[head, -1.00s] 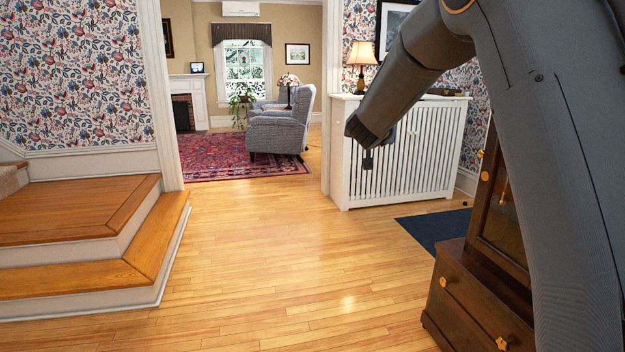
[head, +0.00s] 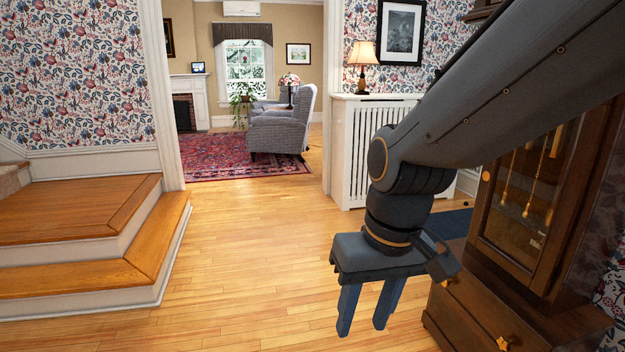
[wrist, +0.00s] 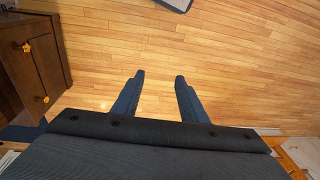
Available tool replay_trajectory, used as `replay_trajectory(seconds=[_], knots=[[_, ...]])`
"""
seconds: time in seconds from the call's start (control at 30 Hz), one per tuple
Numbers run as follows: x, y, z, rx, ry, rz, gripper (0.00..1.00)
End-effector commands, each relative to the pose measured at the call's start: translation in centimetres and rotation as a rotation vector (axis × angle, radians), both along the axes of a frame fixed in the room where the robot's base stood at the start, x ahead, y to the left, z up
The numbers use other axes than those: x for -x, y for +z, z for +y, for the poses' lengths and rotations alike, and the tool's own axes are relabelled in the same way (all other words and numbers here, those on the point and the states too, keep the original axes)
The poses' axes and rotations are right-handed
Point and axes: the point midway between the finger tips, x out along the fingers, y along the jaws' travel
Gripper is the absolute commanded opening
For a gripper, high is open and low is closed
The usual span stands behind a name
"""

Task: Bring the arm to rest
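My arm comes in from the upper right and bends down at the wrist.
The wooden clock case (head: 478,308) stands close to the right of my gripper. A white radiator cover (head: 352,150) with a lamp (head: 362,62) is behind the arm. Wooden steps (head: 80,215) are at left. The middle floor (head: 250,260) is clear.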

Motion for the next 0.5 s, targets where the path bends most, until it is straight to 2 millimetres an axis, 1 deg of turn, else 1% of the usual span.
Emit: replay_trajectory(seconds=[0.03,0.1,0.17,0.2,0.5], knots=[[1.7,-0.3,-0.6,0.021,0.007,0.028,0.39],[3.8,-0.7,-1.6,0.051,0.013,0.068,0.39],[5.3,-0.9,-2.3,0.073,0.015,0.098,0.39],[5.0,-0.2,-2.5,0.072,0.002,0.096,0.39],[4.5,2.4,-4.2,0.079,-0.061,0.096,0.39]])
